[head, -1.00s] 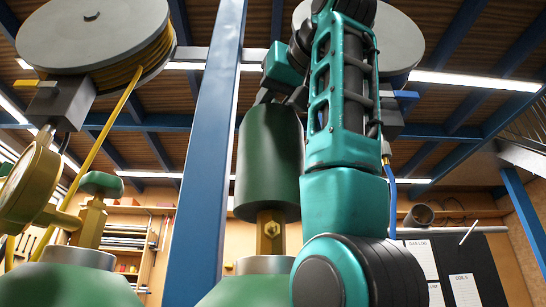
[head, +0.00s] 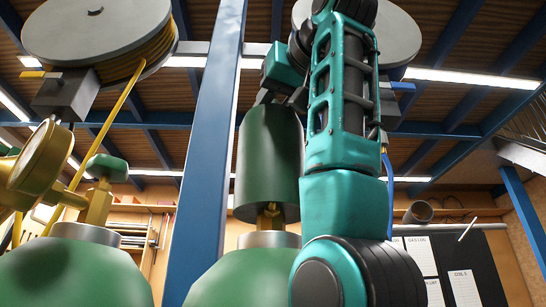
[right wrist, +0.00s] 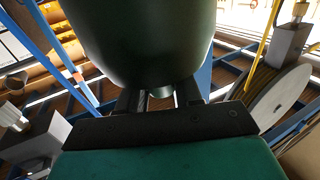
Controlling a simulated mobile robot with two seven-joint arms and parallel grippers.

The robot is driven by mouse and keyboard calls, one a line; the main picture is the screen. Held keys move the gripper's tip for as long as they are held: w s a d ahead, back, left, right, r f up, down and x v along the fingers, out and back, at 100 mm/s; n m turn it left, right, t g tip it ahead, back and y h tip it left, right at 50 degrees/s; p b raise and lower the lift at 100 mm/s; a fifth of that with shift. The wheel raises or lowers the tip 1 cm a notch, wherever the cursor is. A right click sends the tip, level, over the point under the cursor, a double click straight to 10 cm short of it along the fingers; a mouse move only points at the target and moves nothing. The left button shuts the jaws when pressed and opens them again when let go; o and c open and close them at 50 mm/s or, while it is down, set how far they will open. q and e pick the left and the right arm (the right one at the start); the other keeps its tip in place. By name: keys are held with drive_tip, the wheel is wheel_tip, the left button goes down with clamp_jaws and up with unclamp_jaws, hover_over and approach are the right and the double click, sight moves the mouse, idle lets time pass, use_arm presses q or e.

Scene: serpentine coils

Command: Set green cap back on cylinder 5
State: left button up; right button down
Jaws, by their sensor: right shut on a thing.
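The green cap (head: 268,160) hangs upright from my right gripper (head: 282,97), which is shut on its top. In the right wrist view the cap (right wrist: 140,45) fills the upper middle, with the fingers of my right gripper (right wrist: 160,93) at its narrow top. Below the cap stands a green cylinder (head: 245,278) with a grey neck collar. Its brass valve (head: 270,219) rises into the cap's open underside, its upper part hidden. The cap's rim is still above the collar, with a gap. The cylinder's number is not visible. My left gripper is not in view.
A blue post (head: 207,160) stands close to the left of the cap. At left is another green cylinder (head: 75,275) with a brass gauge (head: 42,160). Hose reels (head: 98,35) hang overhead. A black notice board (head: 455,265) is at the back right.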

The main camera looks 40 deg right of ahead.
drive_tip(key=shift+f+b, duration=0.55)
drive_tip(key=shift+f, duration=0.1)
drive_tip(key=shift+f+b, duration=0.7)
drive_tip(key=shift+f, duration=0.2)
drive_tip(key=c, duration=0.7)
unclamp_jaws()
drive_tip(key=s, duration=0.6)
drive_tip(key=b, duration=0.4)
approach(273, 122)
drive_tip(key=shift+w+d+r, duration=0.2)
drive_tip(key=shift+d+r, duration=0.3)
drive_tip(key=shift+r, duration=0.35)
drive_tip(key=shift+w+d+r, duration=0.25)
drive_tip(key=shift+d+r, duration=0.3)
drive_tip(key=shift+r, duration=0.3)
